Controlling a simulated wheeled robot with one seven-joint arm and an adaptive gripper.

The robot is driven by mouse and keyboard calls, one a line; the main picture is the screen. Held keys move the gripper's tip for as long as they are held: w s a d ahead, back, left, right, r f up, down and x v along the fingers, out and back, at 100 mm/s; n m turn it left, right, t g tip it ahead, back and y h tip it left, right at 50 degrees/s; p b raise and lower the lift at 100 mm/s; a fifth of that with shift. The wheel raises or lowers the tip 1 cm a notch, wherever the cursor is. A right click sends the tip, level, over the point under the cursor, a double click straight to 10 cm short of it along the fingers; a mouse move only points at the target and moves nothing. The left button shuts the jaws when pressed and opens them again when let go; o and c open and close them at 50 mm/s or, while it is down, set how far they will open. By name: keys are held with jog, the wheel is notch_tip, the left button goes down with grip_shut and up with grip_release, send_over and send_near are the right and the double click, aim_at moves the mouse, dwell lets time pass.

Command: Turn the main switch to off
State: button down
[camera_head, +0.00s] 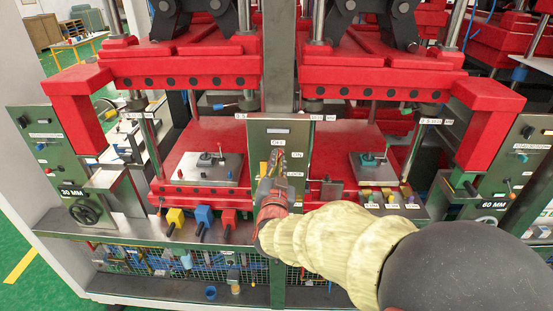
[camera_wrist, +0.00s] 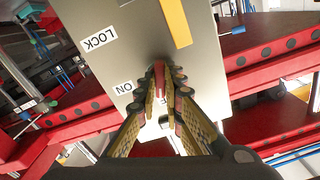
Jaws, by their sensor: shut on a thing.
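In the wrist view my gripper (camera_wrist: 165,85) is closed around the red handle of the main switch (camera_wrist: 159,72). The fingers hide most of the handle, so its exact pointing direction is unclear.
Red press platens (camera_head: 215,130) flank the post, with small plates on top. Yellow, blue and red knobs (camera_head: 203,214) stand at lower left, and another control row (camera_head: 390,199) at lower right. A yellow strip (camera_wrist: 174,22) is on the panel. A handwheel (camera_head: 86,211) is at left.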

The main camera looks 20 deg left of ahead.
jog(key=shift+f, duration=0.2)
jog(key=shift+n+p, duration=0.5)
jog(key=shift+n, duration=0.9)
jog(key=shift+r+n, duration=0.1)
jog(key=shift+n, duration=0.2)
jog(key=c, duration=1.8)
grip_release()
jog(key=shift+c, duration=0.2)
